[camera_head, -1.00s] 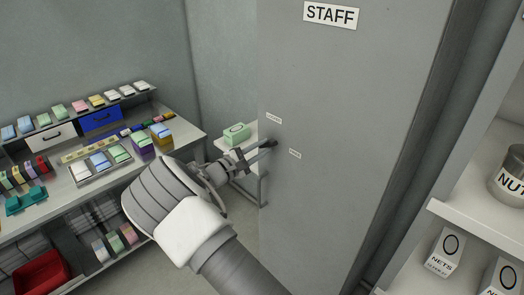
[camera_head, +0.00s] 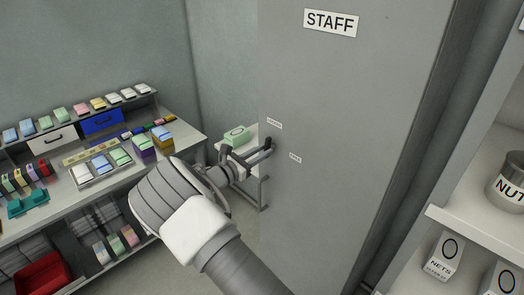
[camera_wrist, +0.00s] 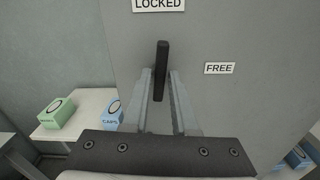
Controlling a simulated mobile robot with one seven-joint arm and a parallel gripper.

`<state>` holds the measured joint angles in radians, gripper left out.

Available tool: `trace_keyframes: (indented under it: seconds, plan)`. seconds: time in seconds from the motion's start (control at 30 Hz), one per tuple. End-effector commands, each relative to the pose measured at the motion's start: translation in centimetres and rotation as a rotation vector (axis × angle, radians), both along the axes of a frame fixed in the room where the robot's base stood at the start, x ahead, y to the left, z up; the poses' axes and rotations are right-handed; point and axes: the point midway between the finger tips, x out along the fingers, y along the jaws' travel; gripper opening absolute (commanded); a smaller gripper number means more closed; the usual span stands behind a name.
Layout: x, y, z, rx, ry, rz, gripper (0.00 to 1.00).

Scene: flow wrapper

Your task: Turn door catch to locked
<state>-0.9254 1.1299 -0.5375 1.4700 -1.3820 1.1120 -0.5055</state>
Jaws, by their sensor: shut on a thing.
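The door catch (camera_wrist: 162,62) is a dark bar on the grey door (camera_head: 350,190). In the wrist view it stands nearly upright, its top end toward the LOCKED label (camera_wrist: 158,5) above. The FREE label (camera_wrist: 219,68) is to its right. In the head view the catch (camera_head: 268,142) shows small at the end of my gripper (camera_head: 259,151). In the wrist view the two fingers of my gripper (camera_wrist: 162,88) are shut on the catch, one at each side of its lower part.
A small table (camera_head: 250,170) with a green box (camera_head: 236,134) stands left of the door. A workbench (camera_head: 190,138) with trays and packets is further left. Shelves (camera_head: 485,230) with boxes and a tin are at the right. A STAFF sign (camera_head: 331,19) is high on the door.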

Motion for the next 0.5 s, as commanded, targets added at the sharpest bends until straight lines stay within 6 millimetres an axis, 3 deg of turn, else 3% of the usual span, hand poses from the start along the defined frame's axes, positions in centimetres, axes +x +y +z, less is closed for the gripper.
trace_keyframes:
  seconds: [0.5]
  plan:
    - [0.07,0.0,0.07,-0.093,0.091,-0.001,0.0]
